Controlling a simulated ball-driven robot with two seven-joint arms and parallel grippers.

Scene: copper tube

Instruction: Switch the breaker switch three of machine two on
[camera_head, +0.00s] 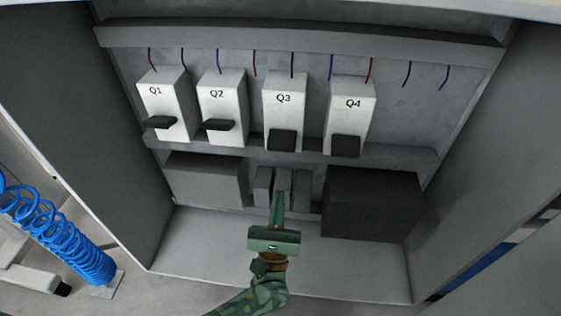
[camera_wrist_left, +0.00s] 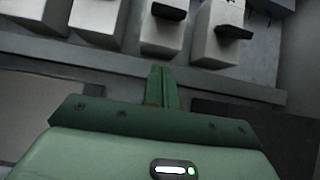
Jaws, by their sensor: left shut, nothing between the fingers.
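Breaker Q3 (camera_head: 284,99) is a white block third from the left in the cabinet row. Its black lever (camera_head: 282,140) shows as a broad dark face at the block's lower end. Its neighbours are Q2 (camera_head: 220,98) and Q4 (camera_head: 351,103). My green left gripper (camera_head: 278,193) is shut and empty, below Q3 and apart from it. In the left wrist view its closed fingers (camera_wrist_left: 162,70) point towards white breaker blocks with black levers; no labels are readable there. My right gripper is not in view.
Q1 (camera_head: 158,95) and Q2 have levers that jut out flat; Q4's lever looks like Q3's. A dark box (camera_head: 372,205) and grey box (camera_head: 205,180) flank the gripper. Cabinet side walls bound both sides. A blue coiled hose (camera_head: 60,235) hangs outside left.

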